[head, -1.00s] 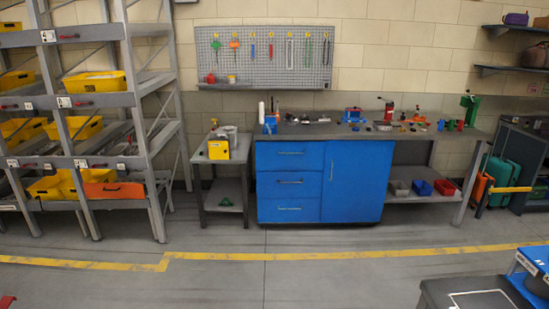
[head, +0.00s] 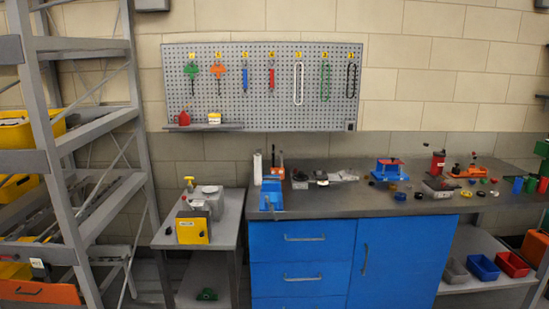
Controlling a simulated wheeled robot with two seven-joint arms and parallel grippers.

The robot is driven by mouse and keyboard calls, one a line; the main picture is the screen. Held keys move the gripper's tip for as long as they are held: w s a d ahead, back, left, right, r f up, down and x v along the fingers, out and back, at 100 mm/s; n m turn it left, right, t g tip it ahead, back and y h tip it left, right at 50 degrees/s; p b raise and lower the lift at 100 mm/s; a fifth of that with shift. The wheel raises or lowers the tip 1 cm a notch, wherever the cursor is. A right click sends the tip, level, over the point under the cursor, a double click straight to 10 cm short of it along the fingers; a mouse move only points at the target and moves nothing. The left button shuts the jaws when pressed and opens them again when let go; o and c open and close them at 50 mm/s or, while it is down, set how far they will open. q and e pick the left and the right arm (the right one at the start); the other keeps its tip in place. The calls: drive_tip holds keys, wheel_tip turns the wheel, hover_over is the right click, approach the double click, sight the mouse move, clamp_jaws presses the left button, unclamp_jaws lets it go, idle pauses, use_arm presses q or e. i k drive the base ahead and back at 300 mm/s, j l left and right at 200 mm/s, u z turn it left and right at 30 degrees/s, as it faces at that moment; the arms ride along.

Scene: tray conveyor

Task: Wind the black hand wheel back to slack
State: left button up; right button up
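I cannot make out a black hand wheel for certain in the head view. A yellow-fronted box (head: 193,231) stands on the small grey side table (head: 228,233) left of the workbench. A small dark round part (head: 168,230) shows at the left of this box, too small to identify. Neither of my grippers is in view.
A grey workbench (head: 340,208) with blue drawers (head: 300,262) carries a blue vise (head: 270,195) and several small parts. A pegboard (head: 262,110) with hanging tools is on the wall above. A shelving rack (head: 95,140) stands at the left.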

sight(300, 176)
drive_tip(key=i+z, duration=0.2)
drive_tip(key=i, duration=0.2)
drive_tip(key=i+j+z, duration=0.15)
drive_tip(key=i, duration=0.25)
drive_tip(key=i+j+z, duration=0.2)
drive_tip(key=i, duration=0.2)
